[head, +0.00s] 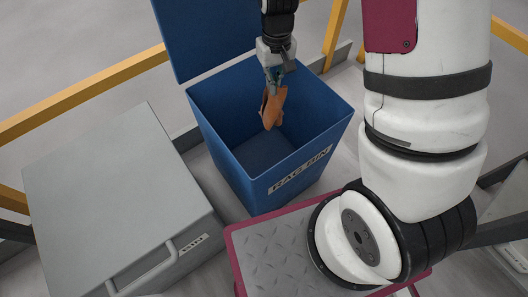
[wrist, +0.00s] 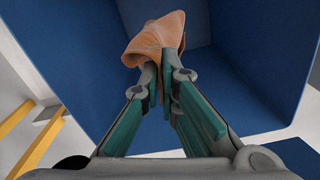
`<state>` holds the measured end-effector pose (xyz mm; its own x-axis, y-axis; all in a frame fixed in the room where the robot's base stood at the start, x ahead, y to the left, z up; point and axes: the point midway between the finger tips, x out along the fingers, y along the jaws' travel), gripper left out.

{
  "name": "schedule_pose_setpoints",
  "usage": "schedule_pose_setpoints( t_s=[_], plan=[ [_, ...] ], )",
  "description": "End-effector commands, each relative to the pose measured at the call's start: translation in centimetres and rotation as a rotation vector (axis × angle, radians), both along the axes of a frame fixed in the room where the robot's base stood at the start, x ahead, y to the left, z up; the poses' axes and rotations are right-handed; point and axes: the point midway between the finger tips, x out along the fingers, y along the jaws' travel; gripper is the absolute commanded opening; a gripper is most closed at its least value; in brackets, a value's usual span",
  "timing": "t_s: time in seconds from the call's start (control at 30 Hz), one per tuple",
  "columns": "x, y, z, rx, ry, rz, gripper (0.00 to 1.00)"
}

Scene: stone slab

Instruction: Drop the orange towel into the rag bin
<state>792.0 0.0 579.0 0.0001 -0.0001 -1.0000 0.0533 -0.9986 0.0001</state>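The orange towel (head: 272,107) hangs bunched from my gripper (head: 274,78) in the head view. It also shows in the wrist view (wrist: 155,36), pinched between the fingertips of my gripper (wrist: 160,80). The gripper is shut on it. The blue rag bin (head: 232,150) is open, with its lid (head: 205,35) raised at the back left. The towel hangs over the bin's opening, its lower end appearing at or below the rim level, clear of the bin floor. The bin's walls surround the towel in the wrist view (wrist: 70,50).
A grey cabinet (head: 115,195) with a handle stands left of the bin. Yellow rails (head: 80,95) run behind. A patterned grey plate with a magenta edge (head: 275,255) lies in front of the bin.

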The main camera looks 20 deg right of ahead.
Motion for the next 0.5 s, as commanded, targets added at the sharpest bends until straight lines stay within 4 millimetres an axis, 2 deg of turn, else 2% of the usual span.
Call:
schedule_pose_setpoints(
  t_s=[0.13,0.27,0.5],
  plan=[
    [0.0,0.0,0.06,0.0,0.0,0.0,0.0],
    [0.0,0.0,0.07,0.0,0.0,0.0,0.27],
    [0.01,0.0,0.06,0.0,0.0,0.0,0.29]
  ],
)
